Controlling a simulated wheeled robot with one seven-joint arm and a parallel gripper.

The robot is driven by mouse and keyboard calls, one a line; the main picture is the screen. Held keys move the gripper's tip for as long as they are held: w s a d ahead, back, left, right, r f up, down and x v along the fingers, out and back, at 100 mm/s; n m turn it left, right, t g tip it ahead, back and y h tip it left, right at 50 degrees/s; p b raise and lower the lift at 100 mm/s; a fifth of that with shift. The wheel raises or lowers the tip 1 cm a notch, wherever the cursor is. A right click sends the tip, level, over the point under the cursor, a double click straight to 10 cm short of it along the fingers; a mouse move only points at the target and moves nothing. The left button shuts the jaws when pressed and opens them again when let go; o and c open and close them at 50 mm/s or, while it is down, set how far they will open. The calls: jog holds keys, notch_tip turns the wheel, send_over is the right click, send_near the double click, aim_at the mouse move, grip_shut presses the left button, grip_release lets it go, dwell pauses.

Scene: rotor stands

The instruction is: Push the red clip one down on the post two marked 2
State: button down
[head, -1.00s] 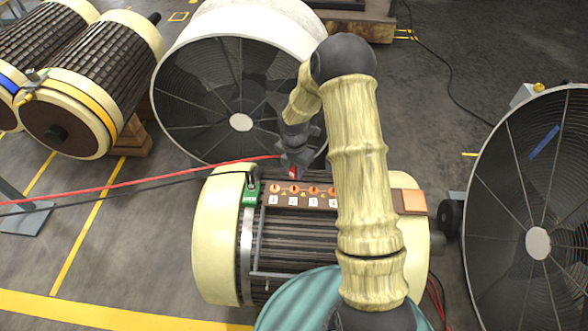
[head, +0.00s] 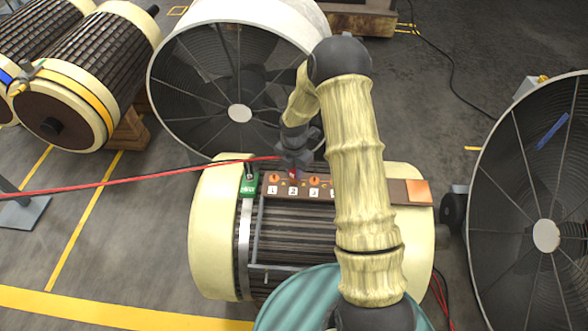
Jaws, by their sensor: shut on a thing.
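My gripper (head: 294,164) is shut on the red clip (head: 294,174), of which only a small red part shows below the fingers. The clip is over post two, above the label marked 2 (head: 293,191), and covers most of that post. I cannot tell whether it touches the post or how far down it sits. A red cable (head: 150,180) runs from the gripper area to the left. The orange post one (head: 274,178) and post three (head: 314,181) show on either side on the brown terminal strip (head: 390,191). My arm hides the strip farther right.
The strip lies on a cream-ended rotor (head: 215,235). A green tag (head: 249,184) with a dark clamp is at the strip's left end. A large fan (head: 240,113) stands close behind, another fan (head: 545,236) at right. More rotors (head: 85,85) are at upper left.

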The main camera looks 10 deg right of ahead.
jog(key=shift+f, duration=0.55)
dwell(0.7)
jog(key=c, duration=1.1)
grip_release()
jog(key=shift+r, duration=0.1)
notch_tip(320, 180, up, 17)
jog(key=shift+p, duration=0.45)
jog(key=shift+r, duration=0.1)
